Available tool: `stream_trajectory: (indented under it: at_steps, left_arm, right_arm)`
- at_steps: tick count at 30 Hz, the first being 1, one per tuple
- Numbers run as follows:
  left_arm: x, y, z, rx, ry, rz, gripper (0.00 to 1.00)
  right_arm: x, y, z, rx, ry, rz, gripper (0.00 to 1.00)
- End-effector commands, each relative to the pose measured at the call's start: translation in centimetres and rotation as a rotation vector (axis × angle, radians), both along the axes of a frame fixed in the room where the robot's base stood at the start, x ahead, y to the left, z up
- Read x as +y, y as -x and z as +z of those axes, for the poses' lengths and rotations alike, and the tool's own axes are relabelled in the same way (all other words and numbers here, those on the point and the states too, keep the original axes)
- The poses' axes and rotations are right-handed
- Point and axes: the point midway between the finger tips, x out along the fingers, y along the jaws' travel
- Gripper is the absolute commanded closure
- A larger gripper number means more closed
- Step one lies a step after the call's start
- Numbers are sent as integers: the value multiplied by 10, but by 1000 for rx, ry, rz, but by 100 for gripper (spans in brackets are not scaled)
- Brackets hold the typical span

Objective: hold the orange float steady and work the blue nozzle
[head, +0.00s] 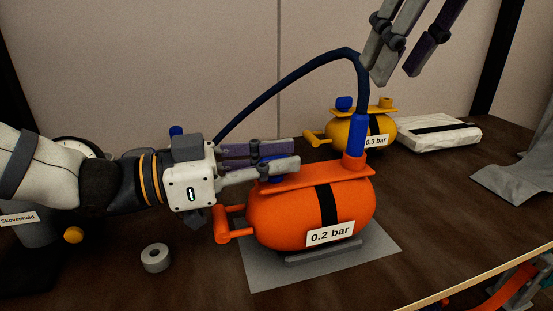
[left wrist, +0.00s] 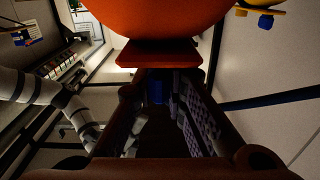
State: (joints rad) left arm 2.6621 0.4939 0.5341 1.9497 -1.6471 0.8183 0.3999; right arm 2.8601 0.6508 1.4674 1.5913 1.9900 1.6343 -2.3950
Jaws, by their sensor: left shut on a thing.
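The orange float (head: 275,222), labelled 0.2 bar, stands on a grey mat. Its orange top plate and body also show in the left wrist view (left wrist: 158,15). The blue nozzle (head: 357,135), on a dark blue hose, stands upright at the float's orange port; how deep it sits is hidden. My left gripper (head: 283,159) is shut on a blue knob (head: 270,176) at the top left of the float; the knob is mostly hidden between the fingers. My right gripper (head: 397,72) is open and empty, above and to the right of the nozzle.
A yellow float (head: 350,133), labelled 0.3 bar, stands behind. A white, black-striped slab (head: 430,134) lies right of it. A grey ring (head: 155,258) and a small orange ball (head: 73,235) lie at left. Grey cloth (head: 520,180) lies at right.

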Motion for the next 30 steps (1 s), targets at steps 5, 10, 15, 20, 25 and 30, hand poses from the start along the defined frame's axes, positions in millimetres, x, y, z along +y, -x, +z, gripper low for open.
stream_trajectory:
  at_steps: [5,10,15,20,25,30]
  left_arm:
    - [0,0,0,0,0,0,90]
    - [0,0,0,0,0,0,100]
    - [0,0,0,0,0,0,100]
    - [0,0,0,0,0,0,100]
    - [0,0,-1,0,0,-1,100]
    - [0,0,-2,1,-1,-1,100]
  right_arm:
    - [0,0,0,0,0,0,67]
    - [0,0,0,0,0,0,67]
    - [0,0,0,0,0,0,67]
    - [0,0,1,-2,0,0,67]
    - [0,1,3,-4,0,0,67]
    - [0,2,4,-6,0,0,67]
